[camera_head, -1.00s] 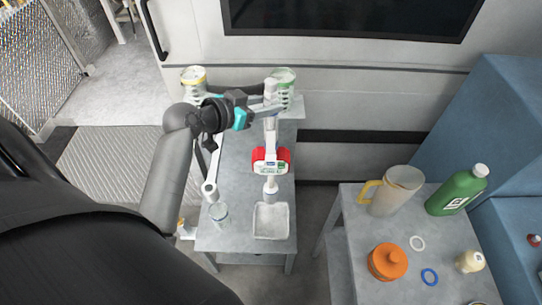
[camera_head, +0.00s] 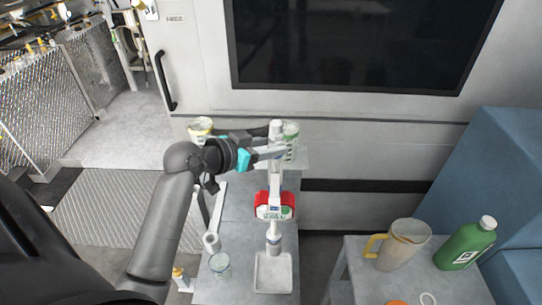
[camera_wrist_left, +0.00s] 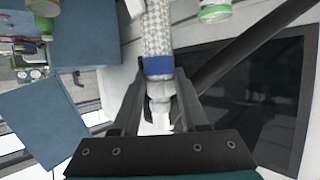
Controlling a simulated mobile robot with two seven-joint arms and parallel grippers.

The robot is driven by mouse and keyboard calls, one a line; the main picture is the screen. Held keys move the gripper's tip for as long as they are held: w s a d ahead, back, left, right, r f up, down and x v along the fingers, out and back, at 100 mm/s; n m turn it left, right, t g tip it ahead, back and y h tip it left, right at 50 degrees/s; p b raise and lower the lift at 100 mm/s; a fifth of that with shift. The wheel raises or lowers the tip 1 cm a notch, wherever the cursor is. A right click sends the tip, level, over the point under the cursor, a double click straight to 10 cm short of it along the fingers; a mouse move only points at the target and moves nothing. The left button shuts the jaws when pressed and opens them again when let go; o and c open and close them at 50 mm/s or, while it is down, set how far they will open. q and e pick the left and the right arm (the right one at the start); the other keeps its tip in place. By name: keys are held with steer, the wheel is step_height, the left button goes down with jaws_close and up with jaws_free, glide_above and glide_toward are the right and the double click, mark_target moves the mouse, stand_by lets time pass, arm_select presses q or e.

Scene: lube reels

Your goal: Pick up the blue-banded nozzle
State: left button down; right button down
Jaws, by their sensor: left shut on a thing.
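The blue-banded nozzle shows in the left wrist view as a pale textured cylinder with a blue band (camera_wrist_left: 158,66) and a white narrower part below it. My left gripper (camera_wrist_left: 160,101) is shut on that white part, one finger on each side. In the head view my left gripper (camera_head: 268,153) is above the small grey table, at a white upright piece (camera_head: 276,131). The blue band cannot be made out there. My right gripper is not in view.
A red-and-white metering unit (camera_head: 274,206) hangs below the gripper, above a square white tray (camera_head: 273,285). Yellow- and green-topped containers (camera_head: 200,130) (camera_head: 290,141) are behind. A jug (camera_head: 404,245) and green bottle (camera_head: 466,244) stand right.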

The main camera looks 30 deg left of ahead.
arm_select(q)
step_height(320, 180, up, 17)
steer(key=p, duration=0.1)
steer(key=shift+f, duration=0.15)
